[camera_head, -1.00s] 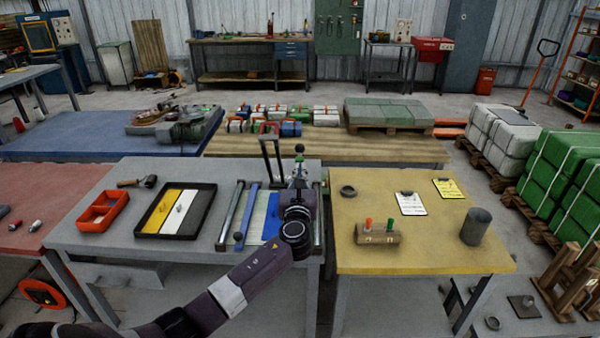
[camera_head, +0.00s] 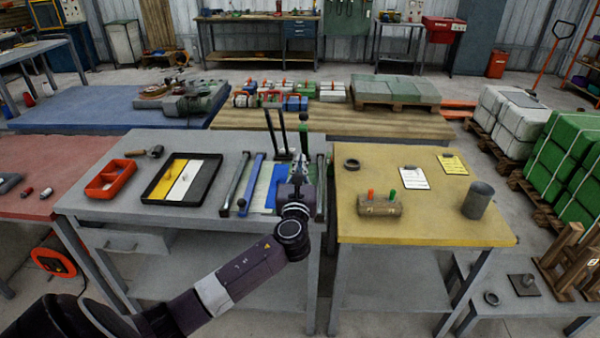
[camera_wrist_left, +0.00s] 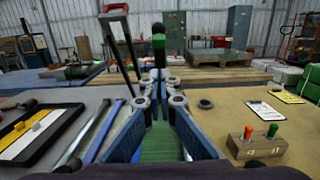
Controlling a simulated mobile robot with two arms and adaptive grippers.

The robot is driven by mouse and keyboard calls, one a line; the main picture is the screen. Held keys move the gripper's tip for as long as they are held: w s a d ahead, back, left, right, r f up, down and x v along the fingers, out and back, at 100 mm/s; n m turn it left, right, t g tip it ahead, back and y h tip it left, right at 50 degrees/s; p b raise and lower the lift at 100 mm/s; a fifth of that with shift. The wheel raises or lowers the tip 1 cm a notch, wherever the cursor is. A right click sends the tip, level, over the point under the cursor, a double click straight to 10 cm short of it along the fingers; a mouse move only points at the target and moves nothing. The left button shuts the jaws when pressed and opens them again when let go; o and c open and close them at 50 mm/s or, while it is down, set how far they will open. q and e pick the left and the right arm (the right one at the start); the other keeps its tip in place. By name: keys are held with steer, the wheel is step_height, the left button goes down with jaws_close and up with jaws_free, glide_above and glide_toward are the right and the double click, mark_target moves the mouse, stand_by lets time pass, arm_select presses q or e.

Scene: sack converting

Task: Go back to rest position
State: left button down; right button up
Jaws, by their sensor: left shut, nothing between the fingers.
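My left gripper (camera_head: 297,165) is above the right part of the grey table (camera_head: 130,232), in front of a fixture with upright black levers (camera_head: 281,133). In the left wrist view, my left gripper (camera_wrist_left: 158,92) points forward over the fixture. Its fingers are shut with nothing between them. A blue sheet (camera_head: 275,185) lies on the fixture, partly hidden by my wrist. My right gripper is not in view.
A black tray (camera_head: 147,198) with yellow, white and dark strips and a red bin (camera_head: 110,178) stand to the left.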

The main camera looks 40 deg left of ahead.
arm_select(q)
steer(key=v, duration=0.4)
steer(key=shift+w+r, duration=0.1)
steer(key=shift+r, duration=0.15)
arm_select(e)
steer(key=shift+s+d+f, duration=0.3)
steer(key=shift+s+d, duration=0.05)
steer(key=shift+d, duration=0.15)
